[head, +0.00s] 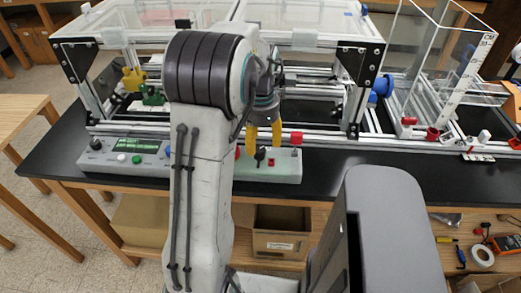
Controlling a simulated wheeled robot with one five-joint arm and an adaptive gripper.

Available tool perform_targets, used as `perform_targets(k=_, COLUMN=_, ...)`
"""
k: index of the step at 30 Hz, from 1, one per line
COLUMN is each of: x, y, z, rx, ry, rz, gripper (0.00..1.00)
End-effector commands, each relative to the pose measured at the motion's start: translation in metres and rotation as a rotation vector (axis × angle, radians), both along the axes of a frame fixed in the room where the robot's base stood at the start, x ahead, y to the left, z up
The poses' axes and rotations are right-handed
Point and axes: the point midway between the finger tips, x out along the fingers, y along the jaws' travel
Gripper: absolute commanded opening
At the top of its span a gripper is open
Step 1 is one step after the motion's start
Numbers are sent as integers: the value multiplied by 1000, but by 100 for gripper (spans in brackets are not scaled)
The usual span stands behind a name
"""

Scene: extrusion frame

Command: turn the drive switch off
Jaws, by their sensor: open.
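A long pale control panel (285,176) lies along the front of the black bench. A small black toggle (260,156) stands on its right part; it looks like the drive switch, but no label is readable and I cannot tell its position. My gripper (263,147) points down with two yellow fingers apart and nothing visible between them. The fingers are above and just behind the toggle in the picture; I cannot tell whether they touch it. My arm hides the middle of the panel.
A green display (138,145) and several buttons are at the panel's left. The extrusion frame (330,135) stands behind.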

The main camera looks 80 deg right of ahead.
Motion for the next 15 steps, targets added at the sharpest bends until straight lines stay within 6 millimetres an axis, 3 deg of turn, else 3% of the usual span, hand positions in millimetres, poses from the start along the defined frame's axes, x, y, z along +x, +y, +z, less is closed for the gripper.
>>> perform_targets(k=6, x=0, y=0, z=-24, rx=2, ry=0, rz=1, gripper=56)
perform_targets(k=15, x=0, y=0, z=-36, rx=-1, ry=0, rz=1, gripper=56)
